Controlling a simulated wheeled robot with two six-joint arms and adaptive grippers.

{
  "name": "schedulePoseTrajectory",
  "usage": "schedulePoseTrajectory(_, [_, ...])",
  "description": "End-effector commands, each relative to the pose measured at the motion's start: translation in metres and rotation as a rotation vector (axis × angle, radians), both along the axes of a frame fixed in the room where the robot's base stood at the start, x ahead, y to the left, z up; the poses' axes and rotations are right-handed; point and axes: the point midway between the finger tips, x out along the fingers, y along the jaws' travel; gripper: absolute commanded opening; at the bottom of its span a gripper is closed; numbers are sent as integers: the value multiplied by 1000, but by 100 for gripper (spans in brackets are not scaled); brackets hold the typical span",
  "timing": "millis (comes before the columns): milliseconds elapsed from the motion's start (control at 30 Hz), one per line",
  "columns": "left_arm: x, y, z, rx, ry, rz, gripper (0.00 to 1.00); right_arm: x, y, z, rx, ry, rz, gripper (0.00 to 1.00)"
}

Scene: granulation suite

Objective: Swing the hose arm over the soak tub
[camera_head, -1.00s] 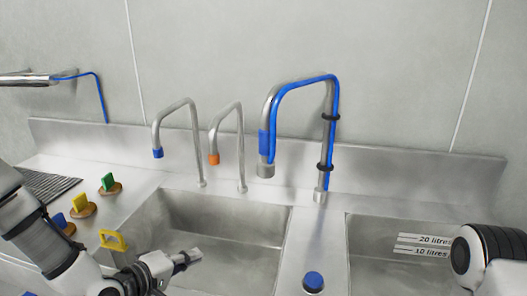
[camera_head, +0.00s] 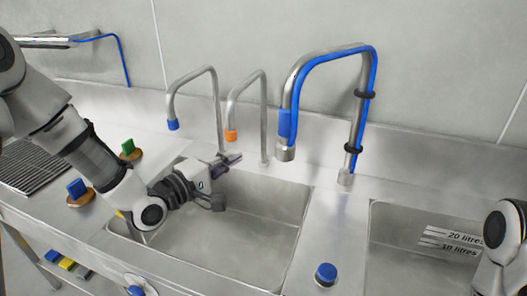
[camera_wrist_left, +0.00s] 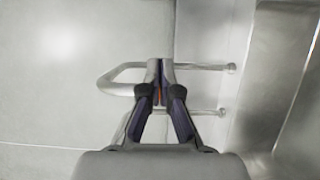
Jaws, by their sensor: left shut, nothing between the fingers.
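The hose arm (camera_head: 327,58) is a thick steel spout with a blue hose strapped along it by black clips. It rises from the back ledge between the two basins, and its nozzle (camera_head: 285,153) points down on the left. The right basin (camera_head: 385,222), with 10 and 20 litre marks, looks like the soak tub; the nozzle is not over it. My left gripper (camera_head: 236,160) is shut and empty above the left basin, left of the nozzle and apart from it. Its shut fingers also show in the wrist view (camera_wrist_left: 160,82). My right gripper is out of view.
Two thin taps, one blue-tipped (camera_head: 173,125) and one orange-tipped (camera_head: 231,135), stand behind my left gripper. A blue knob (camera_head: 326,273) sits on the divider. Blue (camera_head: 77,188) and green (camera_head: 128,146) handles and a drain grid (camera_head: 35,168) are at left.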

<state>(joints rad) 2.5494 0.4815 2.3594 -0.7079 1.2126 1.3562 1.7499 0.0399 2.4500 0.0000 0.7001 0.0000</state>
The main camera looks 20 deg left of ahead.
Motion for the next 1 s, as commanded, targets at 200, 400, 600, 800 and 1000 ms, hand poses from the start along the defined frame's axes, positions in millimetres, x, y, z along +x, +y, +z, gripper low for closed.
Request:
schedulePoseTrajectory(200, [44,-22,3,6,-1,-4,0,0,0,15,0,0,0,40])
schedulePoseTrajectory(400, [43,-53,1,4,3,-4,0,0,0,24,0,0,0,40])
schedulePoseTrajectory(600, [41,-63,0,0,1,0,0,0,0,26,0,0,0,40])
schedulePoseTrajectory(800, [41,-63,0,-1,2,1,0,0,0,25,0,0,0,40])
schedulePoseTrajectory(1000, [41,-64,0,0,1,4,0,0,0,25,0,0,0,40])
